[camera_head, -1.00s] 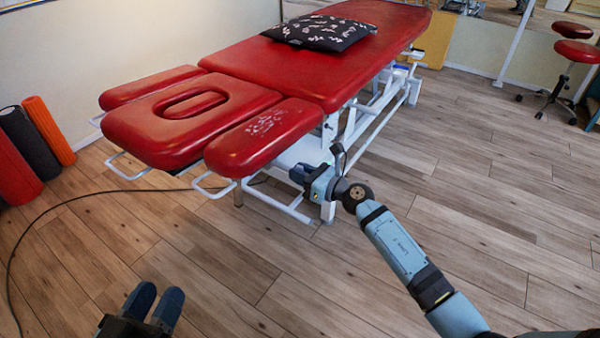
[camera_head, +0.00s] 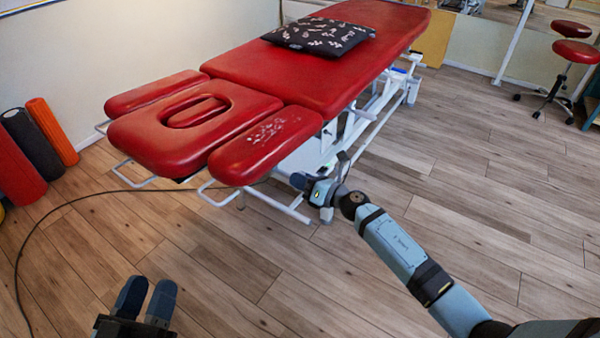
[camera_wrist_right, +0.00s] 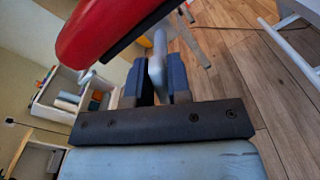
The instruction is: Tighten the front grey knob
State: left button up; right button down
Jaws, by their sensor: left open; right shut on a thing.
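The red treatment table (camera_head: 290,75) stands with its headrest end towards me. My right gripper (camera_head: 298,182) is below the near right red arm pad (camera_head: 262,145), beside the white frame. In the right wrist view, the right gripper's fingers (camera_wrist_right: 158,85) are closed around a light grey piece (camera_wrist_right: 158,60), which looks like the grey knob. Most of it is hidden between the fingers, and the head view does not show it clearly. My left gripper (camera_head: 146,298) is open and empty above the floor at the lower left.
A black patterned pillow (camera_head: 320,34) lies on the table. Foam rollers (camera_head: 52,132) stand by the left wall. A dark cable (camera_head: 75,203) runs across the floor. A red stool (camera_head: 575,52) stands at the far right. The wooden floor in front is otherwise clear.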

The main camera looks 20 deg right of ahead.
jog(key=m+p, duration=0.3)
jog(key=m, duration=0.1)
jog(key=shift+m, duration=0.3)
jog(key=m+p, duration=0.3)
jog(key=m, duration=0.1)
jog(key=shift+d, duration=0.1)
pick_arm(q)
jog(key=s+a+f+g+y+p, duration=0.2)
jog(key=a+f+g+y, duration=0.2)
jog(key=f, duration=0.7)
jog(key=shift+s+a+f+g+y, duration=0.15)
jog(key=shift+a+g+y, duration=0.4)
jog(key=shift+g, duration=0.55)
pick_arm(e)
jog(key=shift+f+m, duration=0.25)
jog(key=shift+m, duration=1.55)
pick_arm(q)
jog(key=shift+a, duration=0.1)
jog(key=shift+f, duration=0.1)
pick_arm(e)
jog(key=c, duration=1.1)
grip_release()
jog(key=shift+c, duration=0.2)
